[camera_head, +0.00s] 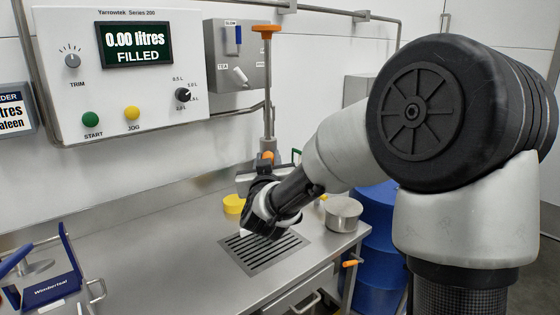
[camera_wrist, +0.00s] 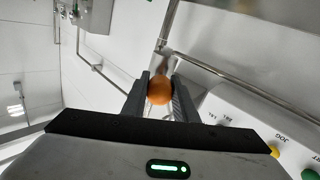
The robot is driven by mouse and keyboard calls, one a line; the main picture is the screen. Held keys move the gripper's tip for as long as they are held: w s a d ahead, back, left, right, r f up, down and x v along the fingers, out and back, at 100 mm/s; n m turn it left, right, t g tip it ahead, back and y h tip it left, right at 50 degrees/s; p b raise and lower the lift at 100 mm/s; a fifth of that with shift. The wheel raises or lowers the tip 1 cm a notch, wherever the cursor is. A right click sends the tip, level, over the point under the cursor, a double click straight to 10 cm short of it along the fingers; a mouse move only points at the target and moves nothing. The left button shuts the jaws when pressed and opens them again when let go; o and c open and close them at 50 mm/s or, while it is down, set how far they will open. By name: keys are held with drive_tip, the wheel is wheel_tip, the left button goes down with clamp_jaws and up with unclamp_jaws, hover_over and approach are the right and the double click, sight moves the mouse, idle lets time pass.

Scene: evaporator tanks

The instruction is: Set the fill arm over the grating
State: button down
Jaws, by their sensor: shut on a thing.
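The fill arm's orange ball knob (camera_wrist: 160,91) sits between the two fingers of my gripper (camera_wrist: 160,98), which is shut on it. In the head view, the knob (camera_head: 267,156) shows just above my dark gripper (camera_head: 264,175). A vertical grey pipe (camera_head: 269,90) with an orange top handle rises behind it. My gripper hides much of the fill arm's lower part, so I cannot tell exactly where its outlet points. The slotted grating (camera_head: 262,262) is set in the steel bench, below and in front of my gripper, and is partly covered by my wrist.
The wall panel (camera_head: 112,97) reads 0.00 litres, FILLED. A yellow lid-like item (camera_head: 233,205) is behind the grating; a steel pot (camera_head: 342,213) stands right of it. A blue Wonderleaf holder (camera_head: 48,284) is at front left. Blue drums (camera_head: 378,225) stand beyond the bench's right end.

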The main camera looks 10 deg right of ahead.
drive_tip(key=shift+w+a+r+m+h, duration=0.2)
drive_tip(key=shift+a+h, duration=0.1)
drive_tip(key=shift+a, duration=0.4)
drive_tip(key=shift+w+a+r+m+h, duration=0.1)
drive_tip(key=shift+a+m+h, duration=0.15)
drive_tip(key=shift+a, duration=0.45)
drive_tip(key=shift+a, duration=0.2)
drive_tip(key=c, duration=1.4)
unclamp_jaws()
drive_tip(key=shift+a+f, duration=0.1)
drive_tip(key=shift+a, duration=0.05)
drive_tip(key=shift+f, duration=0.1)
drive_tip(key=p+v, duration=0.2)
drive_tip(key=v, duration=1.5)
drive_tip(key=shift+s, duration=0.2)
